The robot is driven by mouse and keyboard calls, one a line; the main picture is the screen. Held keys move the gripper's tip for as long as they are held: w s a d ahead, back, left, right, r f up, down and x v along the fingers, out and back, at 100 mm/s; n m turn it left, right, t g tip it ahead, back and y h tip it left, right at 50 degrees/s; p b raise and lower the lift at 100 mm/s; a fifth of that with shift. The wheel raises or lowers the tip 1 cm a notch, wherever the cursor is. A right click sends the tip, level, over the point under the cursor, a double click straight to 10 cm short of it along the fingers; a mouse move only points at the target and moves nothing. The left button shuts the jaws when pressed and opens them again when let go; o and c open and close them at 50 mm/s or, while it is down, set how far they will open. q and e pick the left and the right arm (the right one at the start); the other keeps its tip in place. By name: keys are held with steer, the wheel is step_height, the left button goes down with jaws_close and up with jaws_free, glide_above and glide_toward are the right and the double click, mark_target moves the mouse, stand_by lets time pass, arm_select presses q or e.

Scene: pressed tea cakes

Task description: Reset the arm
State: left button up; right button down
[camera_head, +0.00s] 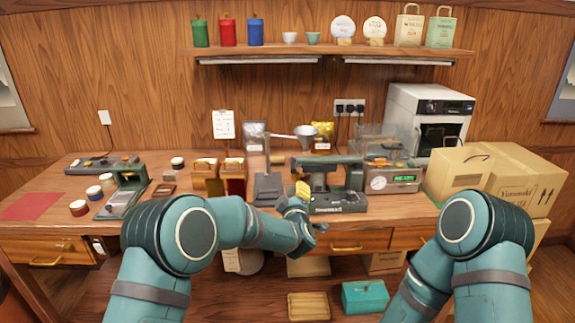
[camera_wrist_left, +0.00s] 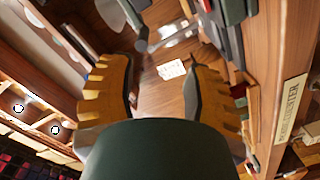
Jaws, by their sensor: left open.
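My left arm reaches in from the left in the head view. Its gripper (camera_head: 303,190), with yellow fingers, is in front of a dark green press-like machine (camera_head: 345,202) on the workbench. In the left wrist view the gripper (camera_wrist_left: 160,72) has its two yellow fingers apart with nothing between them. A small white sheet (camera_wrist_left: 171,70) shows beyond the gap. My right arm is bent at the right of the head view, and its gripper is out of the picture.
Cardboard boxes (camera_head: 525,185) and a white oven-like appliance (camera_head: 428,112) stand at the right. A shelf (camera_head: 330,54) runs above.

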arm_select(q)
steer(key=s+a+f+m+g+h, duration=0.1)
steer(key=s+a+f+m+g, duration=0.3)
steer(key=s+f, duration=0.45)
steer(key=s+a+f+m+g+h, duration=0.1)
steer(key=s+a+f+g, duration=0.4)
steer(key=f, duration=0.7)
steer(key=s+a+f+m+g, duration=0.1)
steer(key=s+a+f+g, duration=0.2)
steer(key=s, duration=1)
steer(key=s+a+f+m+g+h, duration=0.1)
steer(key=s+a+f+m+g, duration=0.1)
steer(key=s, duration=1.2)
step_height(320, 180, down, 3)
steer(key=shift+a+f+m+g, duration=0.1)
steer(key=shift+a+m+g, duration=0.2)
steer(key=shift+a+g, duration=0.65)
